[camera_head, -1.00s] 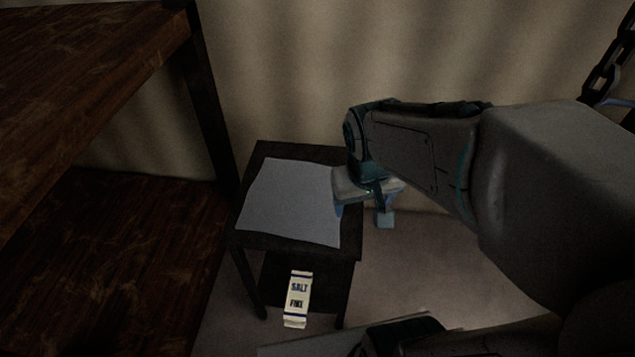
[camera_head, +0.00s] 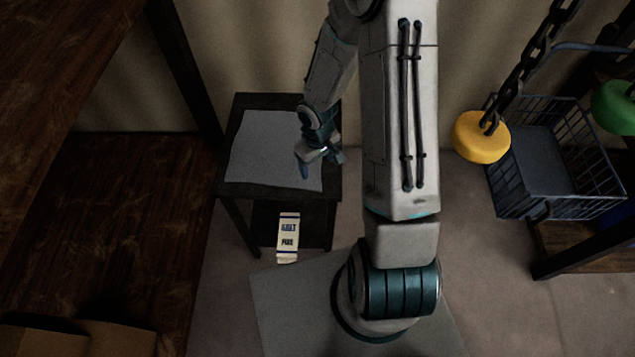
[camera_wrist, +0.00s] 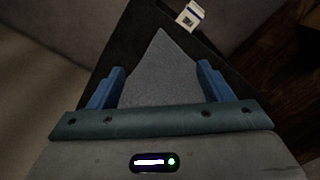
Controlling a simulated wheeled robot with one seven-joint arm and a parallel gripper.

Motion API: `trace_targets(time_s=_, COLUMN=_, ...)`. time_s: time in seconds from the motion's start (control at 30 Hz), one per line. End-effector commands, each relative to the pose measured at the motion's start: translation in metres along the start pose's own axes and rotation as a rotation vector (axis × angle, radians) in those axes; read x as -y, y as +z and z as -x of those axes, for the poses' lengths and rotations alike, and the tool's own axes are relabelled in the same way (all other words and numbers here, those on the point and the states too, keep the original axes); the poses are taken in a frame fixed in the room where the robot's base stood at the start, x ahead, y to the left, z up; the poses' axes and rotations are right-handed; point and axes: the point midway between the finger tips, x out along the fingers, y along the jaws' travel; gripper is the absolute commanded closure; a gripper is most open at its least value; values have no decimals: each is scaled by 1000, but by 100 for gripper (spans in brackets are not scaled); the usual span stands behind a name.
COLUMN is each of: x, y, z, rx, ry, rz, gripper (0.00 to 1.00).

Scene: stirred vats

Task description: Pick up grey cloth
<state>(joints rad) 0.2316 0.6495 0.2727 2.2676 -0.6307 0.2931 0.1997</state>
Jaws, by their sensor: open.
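The grey cloth (camera_head: 262,150) lies flat on top of a small dark side table (camera_head: 228,186). My gripper (camera_head: 321,172) is open and empty above the right part of the cloth in the head view. In the wrist view, the two blue fingers of my gripper (camera_wrist: 160,86) are spread apart, and the cloth (camera_wrist: 161,68) shows between them with one corner pointing up the picture. I cannot tell how high the fingers are above the cloth. My arm hides part of the table's right side.
A salt box (camera_head: 287,238) stands on the table's lower shelf; it shows in the wrist view too (camera_wrist: 189,15). A yellow round weight (camera_head: 481,137) hangs on a chain at right, beside a wire basket (camera_head: 545,160). A large wooden bench (camera_head: 60,70) is at left.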

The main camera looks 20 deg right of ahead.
Motion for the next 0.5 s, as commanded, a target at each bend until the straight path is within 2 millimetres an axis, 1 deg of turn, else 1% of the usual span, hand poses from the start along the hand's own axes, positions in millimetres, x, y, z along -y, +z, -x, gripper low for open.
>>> trace_targets(time_s=0.27, x=2, y=0, z=-17, rx=-1, ry=-9, rz=5, gripper=27)
trace_targets(time_s=0.37, x=2, y=0, z=-28, rx=0, ry=-9, rz=5, gripper=27)
trace_targets(time_s=0.5, x=2, y=0, z=-48, rx=0, ry=-9, rz=4, gripper=27)
